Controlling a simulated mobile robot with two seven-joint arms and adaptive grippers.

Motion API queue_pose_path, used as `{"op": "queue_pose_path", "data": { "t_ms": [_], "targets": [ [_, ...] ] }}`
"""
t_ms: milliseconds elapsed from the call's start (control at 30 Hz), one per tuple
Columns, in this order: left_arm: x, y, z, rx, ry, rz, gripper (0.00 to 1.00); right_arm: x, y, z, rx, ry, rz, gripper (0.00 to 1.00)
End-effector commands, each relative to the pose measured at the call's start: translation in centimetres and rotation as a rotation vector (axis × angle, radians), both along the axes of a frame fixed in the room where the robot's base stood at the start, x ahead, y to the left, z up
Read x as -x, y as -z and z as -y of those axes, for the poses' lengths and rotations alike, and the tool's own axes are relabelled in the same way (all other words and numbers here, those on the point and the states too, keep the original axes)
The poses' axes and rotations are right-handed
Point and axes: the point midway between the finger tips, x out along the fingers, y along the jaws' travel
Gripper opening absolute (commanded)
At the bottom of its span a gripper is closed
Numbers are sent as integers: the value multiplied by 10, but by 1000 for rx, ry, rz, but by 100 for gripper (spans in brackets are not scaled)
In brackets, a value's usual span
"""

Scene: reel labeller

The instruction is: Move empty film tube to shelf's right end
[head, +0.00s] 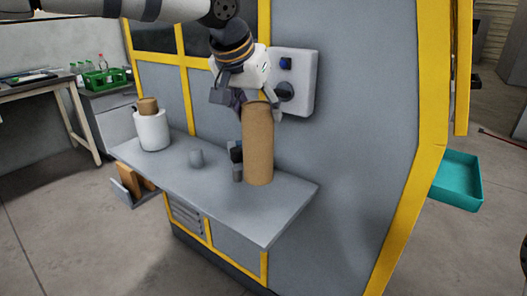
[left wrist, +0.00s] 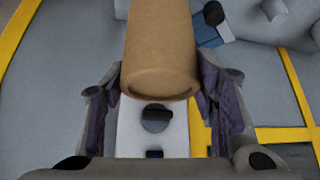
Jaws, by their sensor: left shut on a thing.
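The empty film tube (head: 259,148) is a plain brown cardboard cylinder, upright over the right part of the grey shelf (head: 255,215), near the machine's wall. I cannot tell whether its lower end touches the shelf. My left gripper (head: 257,102) is shut on the tube near its top, coming from above. In the left wrist view the tube (left wrist: 160,45) sits between the purple-padded fingers (left wrist: 160,88). My right gripper is not in view.
A white film roll (head: 152,131) with a brown core stands at the shelf's left end. A control box (head: 302,82) juts from the wall. The shelf's front right is clear.

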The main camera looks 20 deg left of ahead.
Motion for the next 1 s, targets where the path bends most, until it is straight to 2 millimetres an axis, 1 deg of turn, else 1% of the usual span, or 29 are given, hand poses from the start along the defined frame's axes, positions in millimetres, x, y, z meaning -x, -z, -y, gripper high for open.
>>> {"op": "queue_pose_path", "data": {
  "t_ms": [33, 100, 200, 267, 367, 500, 900, 933, 967, 1000],
  "targets": [
    [-12, 21, -3, 0, -3, -13, 20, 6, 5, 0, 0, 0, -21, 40],
    [-24, 35, -6, -2, -1, -10, 20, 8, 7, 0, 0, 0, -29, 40],
    [-36, 47, -9, -1, 0, -4, 20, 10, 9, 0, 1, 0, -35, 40],
    [-40, 50, -10, 0, 1, -1, 20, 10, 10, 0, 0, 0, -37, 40],
    [-50, 66, -13, -2, 0, -4, 20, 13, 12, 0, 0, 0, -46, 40],
    [-48, 84, -13, -2, 3, 3, 20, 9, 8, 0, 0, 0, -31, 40],
    [-48, 93, -13, 2, 1, 2, 20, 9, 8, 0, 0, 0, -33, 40],
    [-48, 93, -13, 1, 1, 2, 58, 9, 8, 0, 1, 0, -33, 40],
    [-48, 93, -13, 1, 1, 2, 65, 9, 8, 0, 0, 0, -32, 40],
    [-48, 92, -13, 1, 1, 2, 73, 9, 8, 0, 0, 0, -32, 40]
  ]
}}
